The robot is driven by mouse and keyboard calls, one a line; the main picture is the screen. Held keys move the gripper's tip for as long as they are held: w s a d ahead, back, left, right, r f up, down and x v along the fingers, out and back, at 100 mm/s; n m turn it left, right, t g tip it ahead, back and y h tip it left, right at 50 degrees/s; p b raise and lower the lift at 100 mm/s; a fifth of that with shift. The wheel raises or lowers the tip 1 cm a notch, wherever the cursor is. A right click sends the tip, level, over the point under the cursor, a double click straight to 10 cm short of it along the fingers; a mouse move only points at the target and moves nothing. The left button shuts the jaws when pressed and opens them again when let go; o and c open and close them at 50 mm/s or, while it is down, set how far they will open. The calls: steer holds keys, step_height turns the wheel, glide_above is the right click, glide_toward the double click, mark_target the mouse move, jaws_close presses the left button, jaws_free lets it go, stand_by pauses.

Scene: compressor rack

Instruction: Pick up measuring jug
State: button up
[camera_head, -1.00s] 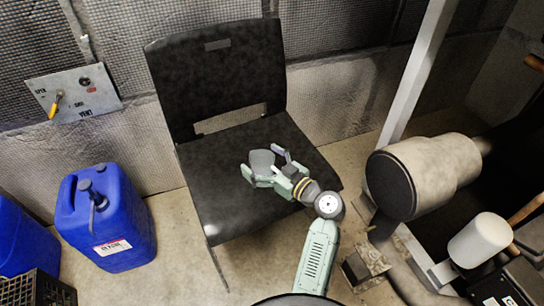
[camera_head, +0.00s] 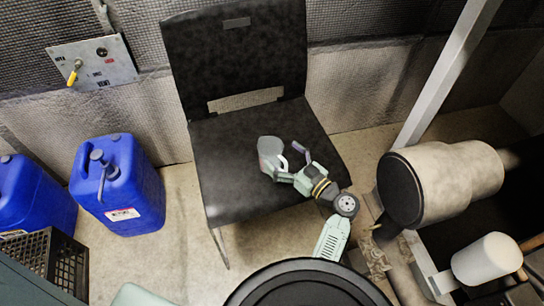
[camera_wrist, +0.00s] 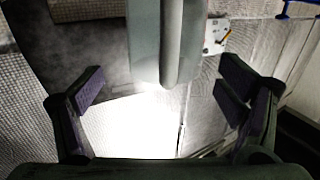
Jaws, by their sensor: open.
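The measuring jug (camera_head: 268,150) is a small grey vessel with a pale handle, seen over the seat of the black chair (camera_head: 235,165). Its handle side faces my gripper (camera_head: 291,163). My gripper is open, its fingers just right of the jug, near the handle. In the wrist view a grey rounded body with a vertical bar, which looks like the jug (camera_wrist: 146,40) and its handle, stands at top centre between and beyond the spread fingers of my gripper (camera_wrist: 163,88). The head view does not show clearly whether a finger touches the jug.
Blue canisters (camera_head: 140,190) and a black crate (camera_head: 70,260) stand on the floor at left. A valve panel (camera_head: 93,62) is on the wall. A large pale cylinder (camera_head: 460,180) and a white post (camera_head: 445,75) stand at right. The chair's backrest (camera_head: 240,60) rises behind the jug.

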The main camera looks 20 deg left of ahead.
mark_target(262, 142)
steer(key=x, duration=0.2)
steer(key=p+x, duration=0.1)
steer(key=x, duration=0.1)
steer(key=shift+s+a+f, duration=0.1)
steer(key=shift+a+f, duration=0.15)
steer(key=shift+a, duration=0.05)
steer(key=shift+c, duration=0.3)
steer(key=c, duration=1.2)
